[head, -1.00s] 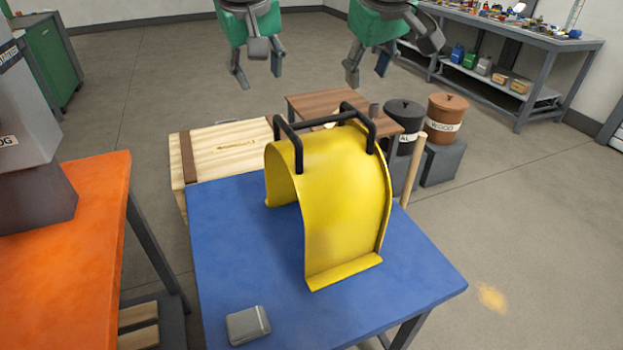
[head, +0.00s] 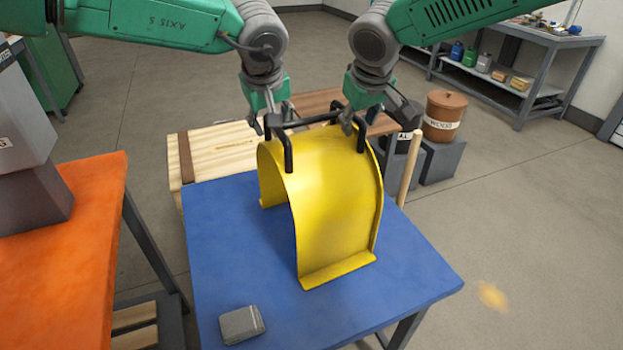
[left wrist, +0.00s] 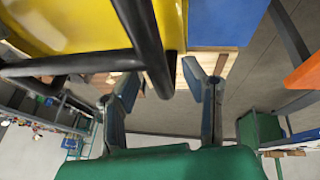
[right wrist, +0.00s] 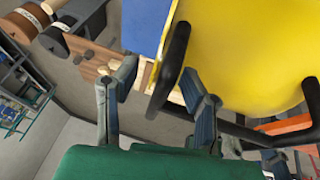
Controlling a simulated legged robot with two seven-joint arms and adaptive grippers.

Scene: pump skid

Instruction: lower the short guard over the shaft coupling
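The yellow curved guard (head: 335,210) stands upright on the blue table (head: 225,250), with a black tubular handle at each end of its top. My left gripper (head: 270,120) is at the left handle (head: 288,152). In the left wrist view, its fingers (left wrist: 160,82) are open, with the handle's end between or just in front of them. My right gripper (head: 374,112) is at the right handle (head: 361,138). In the right wrist view, its fingers (right wrist: 158,84) are spread with the handle (right wrist: 168,72) between them, apart from both. I cannot see the shaft coupling.
A small grey box (head: 242,324) lies on the blue table's front left. An orange bench (head: 60,260) with a grey machine (head: 30,190) stands left. A wooden crate (head: 215,150), a wooden post (head: 409,168) and a brown bin (head: 443,116) are behind the table.

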